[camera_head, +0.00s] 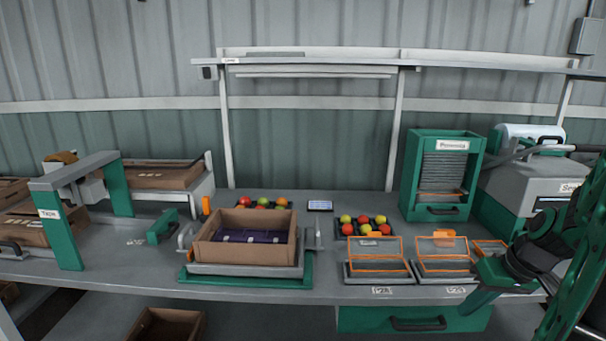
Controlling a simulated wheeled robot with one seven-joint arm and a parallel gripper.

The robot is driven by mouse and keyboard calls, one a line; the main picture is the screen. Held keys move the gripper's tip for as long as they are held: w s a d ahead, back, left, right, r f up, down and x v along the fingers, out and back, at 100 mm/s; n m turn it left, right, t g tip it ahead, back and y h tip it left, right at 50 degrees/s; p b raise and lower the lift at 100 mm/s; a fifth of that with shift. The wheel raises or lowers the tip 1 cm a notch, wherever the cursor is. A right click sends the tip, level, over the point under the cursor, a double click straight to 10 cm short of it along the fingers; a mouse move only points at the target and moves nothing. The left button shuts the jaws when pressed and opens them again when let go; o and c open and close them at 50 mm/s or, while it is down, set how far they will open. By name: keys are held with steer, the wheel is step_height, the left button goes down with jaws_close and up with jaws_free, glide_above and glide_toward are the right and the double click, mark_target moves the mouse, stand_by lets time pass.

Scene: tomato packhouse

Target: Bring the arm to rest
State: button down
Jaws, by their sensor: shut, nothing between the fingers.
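My arm comes in at the right edge, with green links and black joints. My gripper (473,303) is at its lower left end, low over the right front of the bench. It looks shut, with nothing seen in it. It is just right of the orange-framed clear lids, and overlaps the right one's corner in the picture. I cannot tell whether it touches the bench. Part of the arm is cut off by the picture edge.
The grey bench (340,283) holds a cardboard box (245,262) on a green-based stand, trays of tomatoes (365,227), hinged lids (375,255) and a green cabinet (440,178). A sealing machine (530,178) stands behind my arm. A green-legged arch (60,228) stands left.

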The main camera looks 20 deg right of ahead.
steer(key=s+a+r+m+g+h, duration=0.1)
steer(key=s+a+r+m+g, duration=0.2)
steer(key=s+a+r, duration=0.3)
steer(key=s+a+g, duration=0.1)
steer(key=s+a, duration=0.2)
steer(key=shift+s+r+m+h, duration=0.25)
steer(key=shift+s+m+h, duration=0.05)
steer(key=shift+w+f, duration=0.25)
steer(key=shift+w, duration=0.35)
